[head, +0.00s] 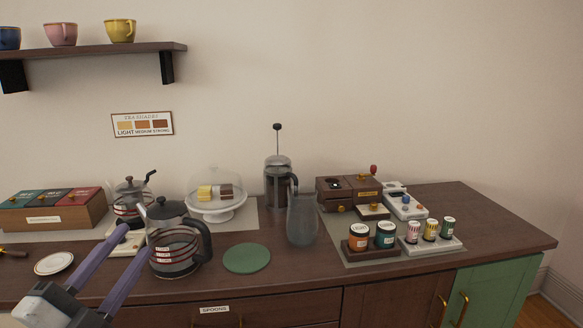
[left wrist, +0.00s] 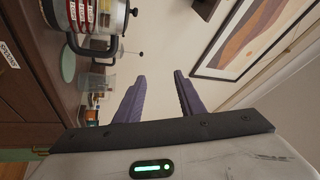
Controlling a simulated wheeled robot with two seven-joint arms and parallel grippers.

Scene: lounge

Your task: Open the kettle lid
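A glass kettle (head: 173,262) with a dark lid (head: 168,209), a black handle on its right and red label bands stands upright near the counter's front edge. The lid appears to be on. In the left wrist view the kettle (left wrist: 93,18) shows at the top left, cut off by the frame. My left gripper (head: 126,245) is in front and to the left of the kettle, its purple fingers apart and empty. The open fingers also show in the left wrist view (left wrist: 159,77). They look clear of the kettle. My right gripper is not in view.
A second glass pot (head: 130,190) stands behind the kettle. A green round mat (head: 246,258) and a grey glass pitcher (head: 302,222) are to the right, with a French press (head: 278,183) behind. A white saucer (head: 54,263) lies at left.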

